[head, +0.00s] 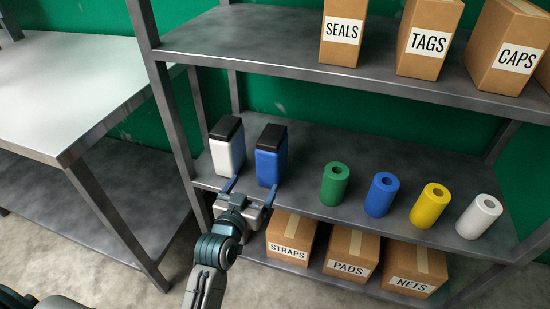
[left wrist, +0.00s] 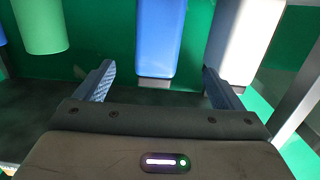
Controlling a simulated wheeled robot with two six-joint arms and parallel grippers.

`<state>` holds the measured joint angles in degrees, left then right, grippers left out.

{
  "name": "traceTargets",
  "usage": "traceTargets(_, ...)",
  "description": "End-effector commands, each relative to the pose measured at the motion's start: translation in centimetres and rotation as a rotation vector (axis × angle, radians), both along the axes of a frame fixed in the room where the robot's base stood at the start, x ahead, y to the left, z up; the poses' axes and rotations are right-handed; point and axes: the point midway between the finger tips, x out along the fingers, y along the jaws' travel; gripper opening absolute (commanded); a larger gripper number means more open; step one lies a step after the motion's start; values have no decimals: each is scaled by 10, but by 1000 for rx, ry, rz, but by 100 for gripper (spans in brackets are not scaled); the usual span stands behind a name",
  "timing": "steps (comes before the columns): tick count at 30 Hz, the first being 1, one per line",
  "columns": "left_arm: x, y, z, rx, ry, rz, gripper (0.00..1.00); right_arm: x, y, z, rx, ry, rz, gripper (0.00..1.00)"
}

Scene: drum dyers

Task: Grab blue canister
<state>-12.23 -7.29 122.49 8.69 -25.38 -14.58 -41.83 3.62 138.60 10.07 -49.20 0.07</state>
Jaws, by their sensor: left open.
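The blue canister (head: 268,166) is an upright box shape with a black lid, at the front of the middle shelf. My left gripper (head: 250,189) is open and empty just in front of the shelf edge, its fingers pointing toward the gap between the blue canister and the white canister (head: 227,154). In the left wrist view, the blue canister (left wrist: 159,38) shows beyond and between the open fingers of the left gripper (left wrist: 158,68), apart from them. The white canister (left wrist: 242,40) shows to its right there. My right gripper is not in view.
Green (head: 335,184), blue (head: 381,195), yellow (head: 431,205) and white (head: 479,217) rolls stand to the right on the same shelf (head: 302,160). Cardboard boxes fill parts of the shelves above and below. A metal post (head: 177,125) stands left of the canisters; a grey table (head: 65,85) is farther left.

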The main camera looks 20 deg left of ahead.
Motion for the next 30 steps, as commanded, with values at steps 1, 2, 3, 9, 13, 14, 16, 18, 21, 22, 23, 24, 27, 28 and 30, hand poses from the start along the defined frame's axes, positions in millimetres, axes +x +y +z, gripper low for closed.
traceTargets(1,10,-2,10,1,-33,5,89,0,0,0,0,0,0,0)
traceTargets(2,15,-3,14,2,-47,7,89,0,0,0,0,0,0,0)
traceTargets(3,19,-4,17,5,-61,10,89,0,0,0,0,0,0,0)
traceTargets(9,48,-5,23,12,-83,14,89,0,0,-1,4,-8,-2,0)
traceTargets(13,67,-6,22,10,-81,13,89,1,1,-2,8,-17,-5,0)
traceTargets(14,71,-6,22,11,-80,13,89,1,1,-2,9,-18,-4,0)
traceTargets(16,77,-7,22,11,-79,13,89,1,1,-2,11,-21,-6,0)
traceTargets(18,80,-7,22,10,-79,13,89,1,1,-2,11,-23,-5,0)
traceTargets(21,90,-7,22,9,-79,13,89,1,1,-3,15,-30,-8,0)
traceTargets(22,94,-8,22,9,-79,13,89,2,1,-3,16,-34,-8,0)
traceTargets(23,99,-8,22,10,-80,13,89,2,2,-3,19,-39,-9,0)
traceTargets(24,106,-9,22,11,-79,13,89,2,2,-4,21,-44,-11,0)
traceTargets(27,120,-9,22,10,-79,13,89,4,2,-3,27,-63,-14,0)
traceTargets(28,123,-9,22,10,-79,13,89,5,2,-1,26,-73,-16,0)
traceTargets(30,129,-9,22,9,-78,13,89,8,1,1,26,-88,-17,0)
